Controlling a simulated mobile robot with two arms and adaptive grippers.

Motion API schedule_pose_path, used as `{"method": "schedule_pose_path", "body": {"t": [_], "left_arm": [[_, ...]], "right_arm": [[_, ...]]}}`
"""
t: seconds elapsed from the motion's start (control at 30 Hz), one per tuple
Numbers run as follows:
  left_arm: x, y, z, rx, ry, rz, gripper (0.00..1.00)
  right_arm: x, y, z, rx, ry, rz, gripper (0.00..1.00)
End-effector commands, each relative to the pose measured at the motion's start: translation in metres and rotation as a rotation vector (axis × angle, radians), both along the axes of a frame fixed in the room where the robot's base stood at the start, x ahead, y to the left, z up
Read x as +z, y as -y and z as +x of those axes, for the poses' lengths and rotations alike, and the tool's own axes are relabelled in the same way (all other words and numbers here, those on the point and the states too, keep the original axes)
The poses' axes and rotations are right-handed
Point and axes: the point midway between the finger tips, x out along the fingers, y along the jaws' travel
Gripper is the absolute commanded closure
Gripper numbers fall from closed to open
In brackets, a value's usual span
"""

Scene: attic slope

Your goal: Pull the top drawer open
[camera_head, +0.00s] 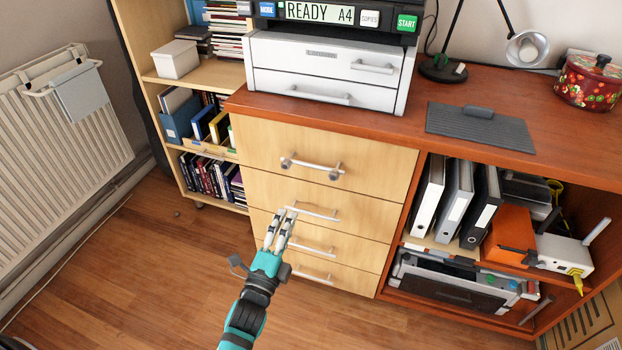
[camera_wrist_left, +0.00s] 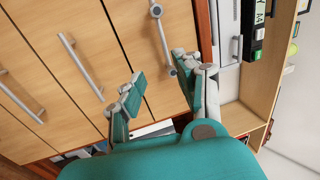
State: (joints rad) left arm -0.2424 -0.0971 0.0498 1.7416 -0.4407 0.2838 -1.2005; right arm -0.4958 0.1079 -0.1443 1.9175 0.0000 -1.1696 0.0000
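The top drawer (camera_head: 262,146) is the tall pale wood front just under the red-brown desktop, and it looks flush with the fronts below. Its bar handle (camera_head: 312,167) has round dark ends; it also shows in the left wrist view (camera_wrist_left: 162,38). My left gripper (camera_head: 284,224) is in front of the lower drawers, below the top handle in the head view. In the left wrist view the gripper's fingers (camera_wrist_left: 160,88) stand apart with nothing between them. The end of the top handle appears close to one finger; I cannot tell whether they touch. My right gripper is not in view.
Lower drawers have bar handles (camera_head: 312,212) close to my left gripper. Open shelves with binders (camera_head: 455,200) are at right. The wooden floor (camera_head: 150,270) in front is clear.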

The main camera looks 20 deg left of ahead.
Motion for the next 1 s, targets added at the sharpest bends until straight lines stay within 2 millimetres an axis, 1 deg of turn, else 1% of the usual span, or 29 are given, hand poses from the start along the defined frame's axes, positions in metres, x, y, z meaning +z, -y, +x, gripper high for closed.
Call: {"method": "schedule_pose_path", "body": {"t": [0.17,0.37,0.5,0.7,0.8,0.9,1.0], "left_arm": [[0.01,0.0,0.021,0.001,0.014,0.01,0.66],[0.017,0.002,0.063,0.002,0.013,0.007,0.66],[0.022,0.003,0.093,0.002,0.011,0.008,0.66],[0.029,0.004,0.134,0.001,0.01,0.007,0.66],[0.033,0.005,0.149,0.001,0.01,0.007,0.66],[0.035,0.005,0.16,0.002,0.009,0.008,0.66],[0.036,0.005,0.166,0.001,0.008,0.007,0.66]], "right_arm": [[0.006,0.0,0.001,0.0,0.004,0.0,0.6],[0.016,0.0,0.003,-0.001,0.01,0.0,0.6],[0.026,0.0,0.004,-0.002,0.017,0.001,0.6],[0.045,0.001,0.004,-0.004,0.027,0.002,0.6],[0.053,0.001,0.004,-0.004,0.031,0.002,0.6],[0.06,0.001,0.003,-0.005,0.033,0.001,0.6],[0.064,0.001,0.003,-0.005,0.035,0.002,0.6]]}}
